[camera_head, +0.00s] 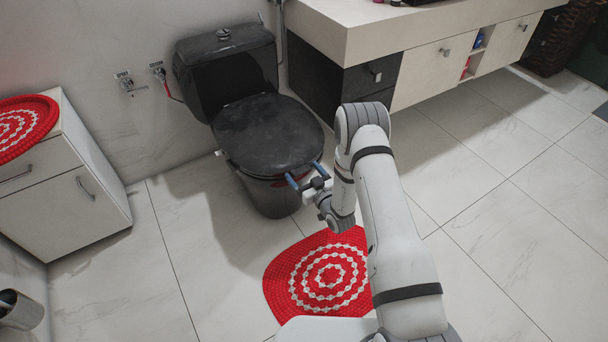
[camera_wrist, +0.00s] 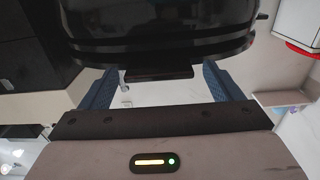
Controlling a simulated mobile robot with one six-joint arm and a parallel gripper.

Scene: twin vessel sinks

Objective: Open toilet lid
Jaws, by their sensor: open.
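The black toilet (camera_head: 225,75) stands against the back wall. Its lid (camera_head: 270,135) is down over the bowl. My gripper (camera_head: 306,176) is at the front edge of the lid, with its two blue fingers apart. In the wrist view the gripper (camera_wrist: 165,85) is open, and the lid's dark front edge (camera_wrist: 160,48) lies just beyond the fingers. A small dark tab (camera_wrist: 150,73) sits between the fingertips. I cannot tell whether either finger touches the toilet.
A red and white round mat (camera_head: 325,277) lies on the floor below my arm. A vanity counter (camera_head: 400,25) stands to the right of the toilet. A white cabinet (camera_head: 65,170) stands to the left. The tiled floor on the right is clear.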

